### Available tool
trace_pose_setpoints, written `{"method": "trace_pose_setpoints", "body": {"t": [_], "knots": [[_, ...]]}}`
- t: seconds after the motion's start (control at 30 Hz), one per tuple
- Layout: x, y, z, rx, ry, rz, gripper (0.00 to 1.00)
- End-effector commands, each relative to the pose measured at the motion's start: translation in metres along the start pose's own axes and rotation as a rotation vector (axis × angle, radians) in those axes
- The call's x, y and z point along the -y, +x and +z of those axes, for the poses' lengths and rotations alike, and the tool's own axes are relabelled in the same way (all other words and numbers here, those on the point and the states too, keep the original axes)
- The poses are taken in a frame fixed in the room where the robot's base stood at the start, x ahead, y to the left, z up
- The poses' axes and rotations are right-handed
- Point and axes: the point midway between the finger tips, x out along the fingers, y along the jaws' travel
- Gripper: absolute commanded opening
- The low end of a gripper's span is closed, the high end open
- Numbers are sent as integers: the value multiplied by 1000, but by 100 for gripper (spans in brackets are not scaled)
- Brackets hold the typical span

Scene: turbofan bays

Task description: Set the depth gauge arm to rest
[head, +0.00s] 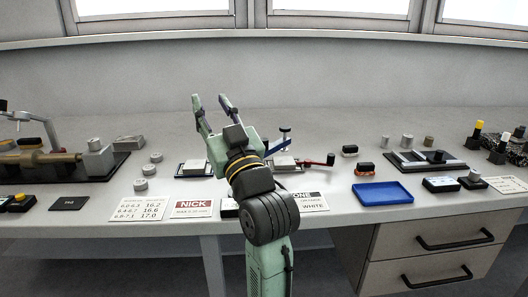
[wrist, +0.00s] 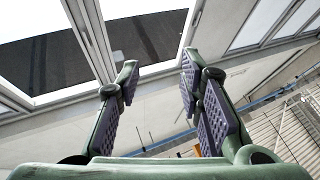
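My gripper (head: 210,100) is raised above the bench in the head view, its two fingers pointing up and apart. In the wrist view my gripper (wrist: 159,68) is open, with nothing between its pads. My arm hides part of this fixture. At the far left a grey jointed arm (head: 38,117) stands over a brown cylinder (head: 45,160). I cannot tell for sure which is the depth gauge arm.
A blue tray (head: 383,193) lies right of centre. A NICK card (head: 194,208) and a number card (head: 137,207) lie at the front edge. Small grey cylinders (head: 150,170) stand left of my arm. A black-framed plate (head: 425,162) lies at the right.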

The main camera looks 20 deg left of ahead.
Motion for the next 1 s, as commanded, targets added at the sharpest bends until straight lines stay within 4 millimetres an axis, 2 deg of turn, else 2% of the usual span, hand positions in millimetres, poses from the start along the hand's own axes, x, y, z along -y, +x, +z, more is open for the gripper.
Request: {"method": "trace_pose_setpoints", "body": {"t": [0.03, 0.1, 0.2, 0.3, 0.37, 0.47, 0.8, 1.0], "knots": [[-37, -13, 33, 100, 3, 38, 39], [-75, -30, 66, 229, 18, 65, 41], [-111, -56, 97, 359, 41, 85, 41], [-129, -73, 114, 434, 59, 91, 41], [-134, -77, 119, 456, 66, 91, 41], [-136, -73, 123, 468, 69, 89, 41], [-139, -18, 149, 466, 70, 87, 41], [-141, 8, 162, 466, 69, 88, 41]]}}
